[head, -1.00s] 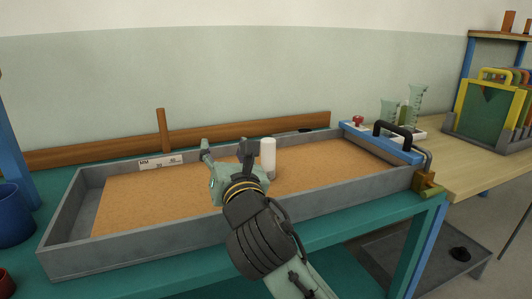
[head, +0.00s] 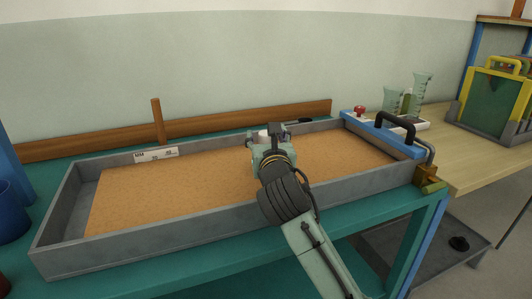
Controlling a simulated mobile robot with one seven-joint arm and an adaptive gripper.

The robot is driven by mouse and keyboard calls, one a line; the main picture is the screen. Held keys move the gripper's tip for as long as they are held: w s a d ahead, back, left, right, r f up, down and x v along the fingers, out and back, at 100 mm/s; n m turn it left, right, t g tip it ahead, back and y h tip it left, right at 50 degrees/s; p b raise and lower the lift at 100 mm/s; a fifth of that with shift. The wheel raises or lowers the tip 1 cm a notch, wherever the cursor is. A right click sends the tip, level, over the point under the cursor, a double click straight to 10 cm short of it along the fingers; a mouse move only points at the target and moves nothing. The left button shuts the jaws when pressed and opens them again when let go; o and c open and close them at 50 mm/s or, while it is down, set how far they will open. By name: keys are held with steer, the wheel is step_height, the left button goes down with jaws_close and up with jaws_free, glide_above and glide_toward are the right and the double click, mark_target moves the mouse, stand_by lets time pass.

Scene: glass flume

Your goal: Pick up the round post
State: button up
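The round post (head: 263,132) is a white upright cylinder standing in the sand of the grey tray (head: 150,250). Only a small white piece of its top shows in the head view, between the fingers of my gripper. The rest is hidden behind my gripper and wrist. My gripper (head: 265,134) is at the post, with one finger to its left and one to its right. Whether the fingers press on the post cannot be told from here.
A wooden stake and a white scale plate (head: 156,155) stand at the tray's back wall. At the right end are a blue bar with a black handle (head: 395,126) and a brass valve (head: 428,178). Glass beakers (head: 422,90) stand behind. The sand on the left is clear.

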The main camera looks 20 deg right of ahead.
steer(key=shift+x, duration=0.9)
steer(key=shift+r, duration=0.1)
steer(key=shift+c, duration=0.2)
jaws_close()
